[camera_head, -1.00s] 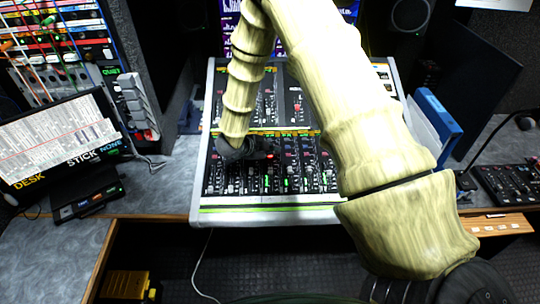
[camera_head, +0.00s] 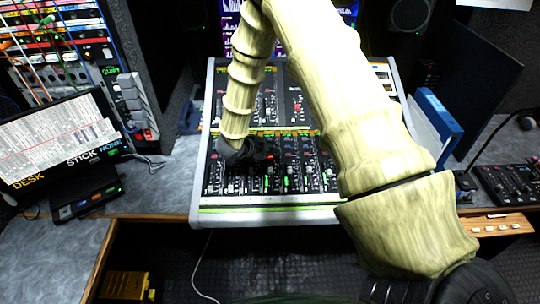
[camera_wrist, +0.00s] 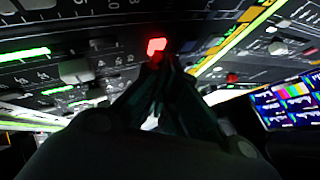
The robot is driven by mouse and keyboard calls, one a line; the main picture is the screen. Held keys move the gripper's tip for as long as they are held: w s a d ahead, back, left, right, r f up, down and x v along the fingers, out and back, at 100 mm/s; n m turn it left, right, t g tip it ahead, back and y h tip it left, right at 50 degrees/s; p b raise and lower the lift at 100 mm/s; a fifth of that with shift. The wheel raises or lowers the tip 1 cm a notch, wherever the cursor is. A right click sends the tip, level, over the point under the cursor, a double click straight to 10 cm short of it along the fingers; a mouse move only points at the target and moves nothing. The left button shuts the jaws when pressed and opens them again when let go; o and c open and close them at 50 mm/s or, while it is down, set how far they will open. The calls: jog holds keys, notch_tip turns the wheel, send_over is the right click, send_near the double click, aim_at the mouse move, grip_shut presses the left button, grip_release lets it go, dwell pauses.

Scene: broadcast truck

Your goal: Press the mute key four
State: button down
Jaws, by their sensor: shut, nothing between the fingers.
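The mixing console (camera_head: 330,213) stands on the desk in the middle of the head view, with rows of faders and small lit keys. My gripper (camera_head: 271,153) is low over its left-middle part. In the wrist view the fingers of my gripper (camera_wrist: 157,62) are shut, with nothing between them. Their tips are right at a red-lit key (camera_wrist: 156,46). I cannot tell whether they touch it. No key number is readable, so I cannot tell which key is mute four. My gripper and arm hide part of the console.
A second small red light (camera_wrist: 232,78) shows to the right in the wrist view. A smaller control panel (camera_head: 510,184) lies at far right. My arm crosses above the console.

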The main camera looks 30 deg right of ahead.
jog(key=shift+s+a+r+p, duration=0.15)
jog(key=shift+r+p, duration=0.4)
jog(key=shift+r, duration=0.35)
jog(key=shift+r, duration=0.1)
jog(key=r+p, duration=0.1)
jog(key=r, duration=0.1)
jog(key=r+p, duration=0.2)
jog(key=r, duration=0.1)
jog(key=shift+s+a+r+p, duration=0.15)
jog(key=shift+s+r+p, duration=0.15)
jog(key=shift+r, duration=0.05)
jog(key=shift+s+f, duration=0.1)
dwell(0.5)
